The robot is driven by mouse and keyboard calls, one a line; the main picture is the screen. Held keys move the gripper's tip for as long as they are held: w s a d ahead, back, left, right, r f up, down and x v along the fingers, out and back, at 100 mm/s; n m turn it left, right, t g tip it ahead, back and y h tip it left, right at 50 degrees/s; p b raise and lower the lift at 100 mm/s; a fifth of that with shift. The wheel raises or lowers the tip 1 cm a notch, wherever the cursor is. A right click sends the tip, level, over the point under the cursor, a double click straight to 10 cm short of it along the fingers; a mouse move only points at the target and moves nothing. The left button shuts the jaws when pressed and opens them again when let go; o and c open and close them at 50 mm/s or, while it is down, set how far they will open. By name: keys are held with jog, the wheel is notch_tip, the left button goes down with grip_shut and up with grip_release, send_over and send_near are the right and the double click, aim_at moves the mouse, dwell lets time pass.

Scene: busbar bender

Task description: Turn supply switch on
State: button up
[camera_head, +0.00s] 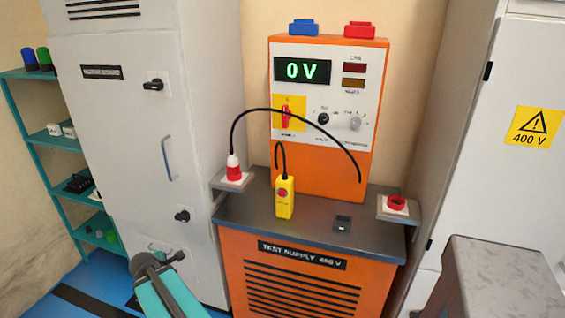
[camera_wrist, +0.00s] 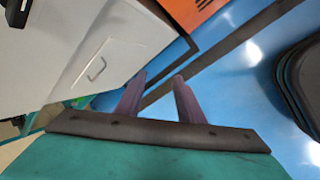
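The orange test supply (camera_head: 320,180) stands at centre in the head view, its display (camera_head: 302,70) reading 0 V. On its light front panel, a red rotary handle (camera_head: 286,114) sits upright on a yellow plate. A black knob (camera_head: 323,119) and a grey knob (camera_head: 355,123) are to its right. Labels are too small to read surely, so I cannot confirm which is the supply switch. My gripper (camera_head: 168,252) is low at the left, well below and apart from the panel. In the wrist view, my gripper (camera_wrist: 159,78) has its two fingers apart with nothing between them.
A yellow handheld tester (camera_head: 284,197) stands on the dark bench top (camera_head: 315,222). A black cable arcs from a red-and-white plug (camera_head: 234,168) across the panel's front. A red socket (camera_head: 396,203) is at right. Grey cabinet (camera_head: 120,150) flanks the left; a grey block (camera_head: 495,285) stands front right.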

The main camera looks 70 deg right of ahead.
jog(key=s+d+r+n+t+h+b, duration=0.1)
jog(key=s+d+r+n+h+b, duration=0.2)
jog(key=d+r, duration=0.85)
jog(key=s+d+r+n+h+b, duration=0.15)
jog(key=s+d+r+h, duration=0.25)
jog(key=d+r, duration=0.8)
jog(key=s+d+r+n+g+h+b, duration=0.1)
jog(key=s+d+r+n+h, duration=0.1)
jog(key=s+r, duration=0.7)
jog(key=s+d+r+n+g+h+b, duration=0.1)
jog(key=s+d+r, duration=0.4)
jog(key=r, duration=1)
jog(key=s+n+h+b, duration=0.1)
jog(key=s+n+h, duration=0.1)
jog(key=s, duration=0.1)
jog(key=shift+s+h, duration=0.3)
jog(key=shift+s, duration=0.1)
jog(key=d+p, duration=0.2)
jog(key=d, duration=0.1)
jog(key=d+p, duration=0.1)
jog(key=p, duration=0.5)
jog(key=shift+d+r+g, duration=0.15)
jog(key=shift+d+g, duration=0.05)
jog(key=shift+g, duration=0.1)
